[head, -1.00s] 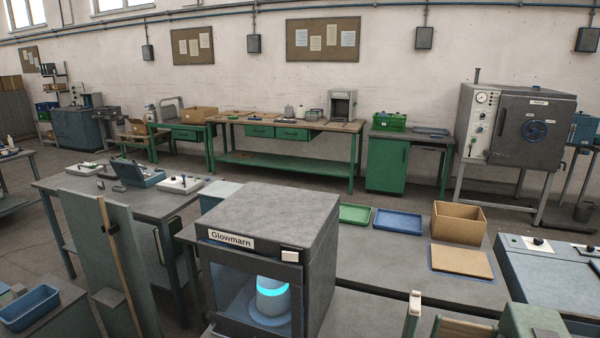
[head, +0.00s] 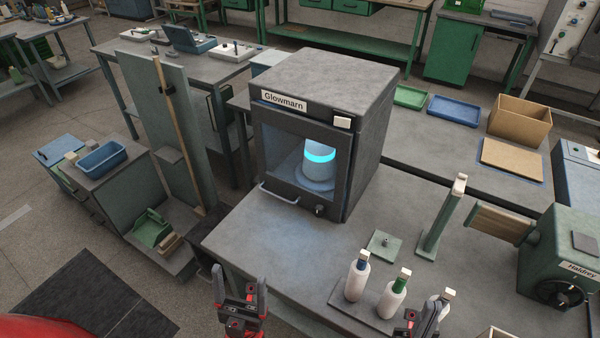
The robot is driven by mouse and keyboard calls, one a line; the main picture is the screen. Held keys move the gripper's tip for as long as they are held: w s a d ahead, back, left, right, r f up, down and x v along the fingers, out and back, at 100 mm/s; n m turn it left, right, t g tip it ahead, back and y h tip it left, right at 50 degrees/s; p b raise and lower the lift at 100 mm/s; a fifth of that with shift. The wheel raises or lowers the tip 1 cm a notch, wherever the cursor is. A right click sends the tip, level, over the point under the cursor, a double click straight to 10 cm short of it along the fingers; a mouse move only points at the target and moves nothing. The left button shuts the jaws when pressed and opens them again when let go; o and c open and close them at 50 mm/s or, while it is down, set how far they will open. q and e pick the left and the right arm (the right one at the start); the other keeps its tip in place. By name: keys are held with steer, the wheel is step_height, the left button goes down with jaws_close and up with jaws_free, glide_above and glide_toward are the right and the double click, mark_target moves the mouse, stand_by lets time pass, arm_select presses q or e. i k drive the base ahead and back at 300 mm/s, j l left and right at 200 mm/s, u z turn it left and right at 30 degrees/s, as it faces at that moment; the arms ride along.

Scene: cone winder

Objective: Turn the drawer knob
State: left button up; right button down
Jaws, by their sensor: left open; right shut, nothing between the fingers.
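The grey Glowmarn cabinet (head: 330,90) stands on the bench, with a glowing blue-banded cone (head: 318,160) behind its front window. A small dark knob (head: 320,210) sits low on its front, right of a bar handle (head: 279,193). I cannot tell whether this is the drawer knob; no drawer shows clearly on this bench. My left gripper (head: 240,284) is open and empty at the bench's front edge, below and left of the knob. My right gripper (head: 430,312) is shut and empty near the bottles, partly cut off by the lower edge. Both are apart from the knob.
The green Haldrey machine (head: 562,250) with a black handwheel (head: 558,291) is at right. A green post (head: 440,220) stands between. Bench top before the cabinet is clear.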

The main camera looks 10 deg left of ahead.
mark_target(319, 210)
steer(key=k+z, duration=0.15)
steer(key=k, duration=0.5)
steer(key=j+z, duration=0.25)
steer(key=z, duration=0.15)
steer(key=j+z, duration=0.5)
steer(key=z, duration=0.25)
steer(key=k+j, duration=0.1)
steer(key=j, duration=1.1)
steer(key=k+j, duration=0.15)
steer(key=j, duration=0.4)
steer(key=k+j, duration=0.1)
steer(key=j, duration=0.5)
steer(key=i+j, duration=0.15)
steer(key=i, duration=0.15)
